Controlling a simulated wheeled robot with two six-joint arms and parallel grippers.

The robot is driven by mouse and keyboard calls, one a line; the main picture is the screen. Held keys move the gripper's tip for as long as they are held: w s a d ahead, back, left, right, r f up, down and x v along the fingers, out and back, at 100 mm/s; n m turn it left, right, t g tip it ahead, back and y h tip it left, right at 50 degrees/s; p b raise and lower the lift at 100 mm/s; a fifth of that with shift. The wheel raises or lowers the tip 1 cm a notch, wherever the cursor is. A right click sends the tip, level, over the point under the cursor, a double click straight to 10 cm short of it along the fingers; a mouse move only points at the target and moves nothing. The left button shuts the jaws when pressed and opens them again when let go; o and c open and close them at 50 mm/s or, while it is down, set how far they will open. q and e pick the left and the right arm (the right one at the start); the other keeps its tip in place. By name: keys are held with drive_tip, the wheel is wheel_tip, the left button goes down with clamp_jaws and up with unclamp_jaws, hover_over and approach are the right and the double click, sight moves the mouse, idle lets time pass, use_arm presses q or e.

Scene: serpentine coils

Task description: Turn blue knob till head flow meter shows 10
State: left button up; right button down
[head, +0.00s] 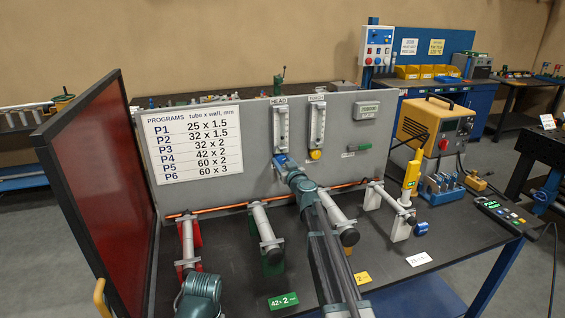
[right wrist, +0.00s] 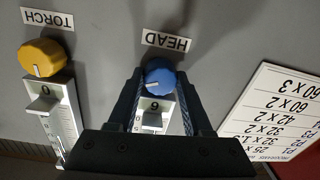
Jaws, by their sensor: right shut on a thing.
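The blue knob (right wrist: 160,76) sits on the grey panel under the HEAD label, which appears upside down in the right wrist view. A white pointer line shows on its face. My right gripper (right wrist: 160,88) is shut on the knob, one finger on each side. In the head view my right gripper (head: 284,163) reaches the panel at the foot of the HEAD flow meter (head: 281,127) and largely hides the knob. My left gripper is not in view.
The TORCH meter (head: 317,124) with its yellow knob (head: 315,154) stands just right of the HEAD meter. A programs sign (head: 187,145) is on the panel's left. Tube stands and a copper-coloured tube lie below; a dark red screen (head: 105,165) stands at left.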

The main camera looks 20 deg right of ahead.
drive_tip(key=shift+m, duration=0.3)
drive_tip(key=m, duration=0.3)
drive_tip(key=shift+m, duration=0.3)
drive_tip(key=shift+m+b, duration=0.3)
drive_tip(key=shift+m, duration=1.4)
drive_tip(key=shift+c, duration=1.6)
unclamp_jaws()
drive_tip(key=shift+f, duration=0.1)
